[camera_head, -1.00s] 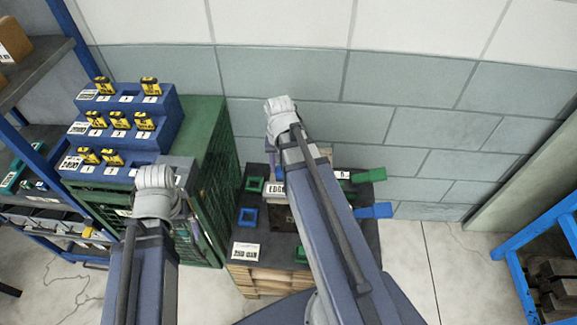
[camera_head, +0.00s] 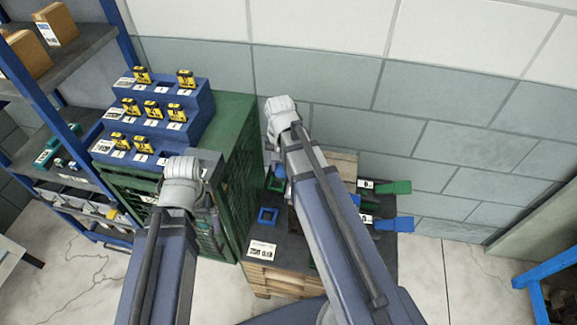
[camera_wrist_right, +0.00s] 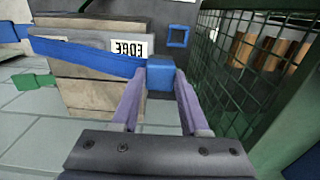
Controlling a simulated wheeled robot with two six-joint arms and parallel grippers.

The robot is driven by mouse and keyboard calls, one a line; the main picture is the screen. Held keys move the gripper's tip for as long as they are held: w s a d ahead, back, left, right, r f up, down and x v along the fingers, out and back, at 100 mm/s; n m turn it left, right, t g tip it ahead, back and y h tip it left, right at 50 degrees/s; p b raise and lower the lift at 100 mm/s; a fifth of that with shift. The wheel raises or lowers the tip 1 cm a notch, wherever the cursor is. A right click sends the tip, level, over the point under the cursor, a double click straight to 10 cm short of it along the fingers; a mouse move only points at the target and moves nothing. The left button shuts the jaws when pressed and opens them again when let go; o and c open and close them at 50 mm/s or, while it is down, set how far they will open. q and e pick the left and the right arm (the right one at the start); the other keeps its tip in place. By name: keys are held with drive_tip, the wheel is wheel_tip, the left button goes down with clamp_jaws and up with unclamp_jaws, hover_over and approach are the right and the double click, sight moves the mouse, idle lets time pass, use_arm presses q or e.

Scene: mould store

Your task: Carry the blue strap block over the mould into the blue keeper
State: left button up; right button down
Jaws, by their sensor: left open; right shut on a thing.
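The blue strap block (camera_wrist_right: 160,82) is between the fingers of my right gripper (camera_wrist_right: 160,70), which is shut on it. The blue strap (camera_wrist_right: 85,55) runs from the block leftward across the mould (camera_wrist_right: 95,95). The blue keeper (camera_wrist_right: 178,37), a square frame, lies beyond the block, apart from it; it also shows on the dark bench top in the head view (camera_head: 267,215). In the head view, my right arm hides most of the mould. My left gripper (camera_head: 213,224) is open and empty in front of the green cabinet, its fingers hard to make out.
A green cabinet (camera_head: 232,165) with mesh sides stands close left of the bench (camera_head: 262,250). A stepped blue rack (camera_head: 150,115) with yellow items sits on it. Blue (camera_head: 393,223) and green (camera_head: 393,187) tails stick out at the bench's right. A tiled wall is behind.

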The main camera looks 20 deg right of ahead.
drive_tip(key=w+a, duration=0.4)
drive_tip(key=a, duration=0.1)
wheel_tip(320, 180, down, 24)
drive_tip(key=b, duration=2.4)
drive_tip(key=shift+s+f, duration=0.2)
drive_tip(key=shift+s, duration=0.1)
drive_tip(key=shift+a, duration=0.1)
idle(0.7)
